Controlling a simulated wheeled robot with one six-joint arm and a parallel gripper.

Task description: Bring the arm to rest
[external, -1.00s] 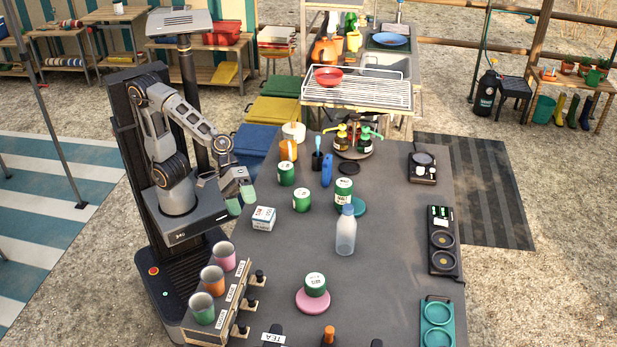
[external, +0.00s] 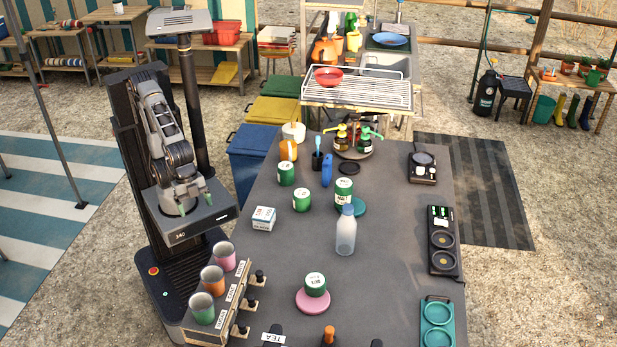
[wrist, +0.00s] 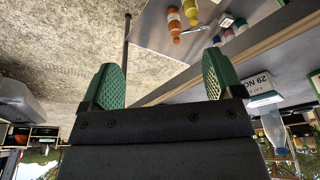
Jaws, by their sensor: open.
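My gripper (external: 196,197) is folded in close to my arm, low above my base and left of the dark table (external: 385,270). In the wrist view my gripper (wrist: 160,85) has its two green fingers wide apart with nothing between them. In the external view its fingertips are small and partly hidden by my arm. Nothing touches the gripper.
A white box (external: 263,218), green tins (external: 302,200) and a translucent bottle (external: 346,232) stand on the table. A rack with pink, orange and green cups (external: 213,279) is at the table's front left. A blue bin (external: 250,155) stands behind my base.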

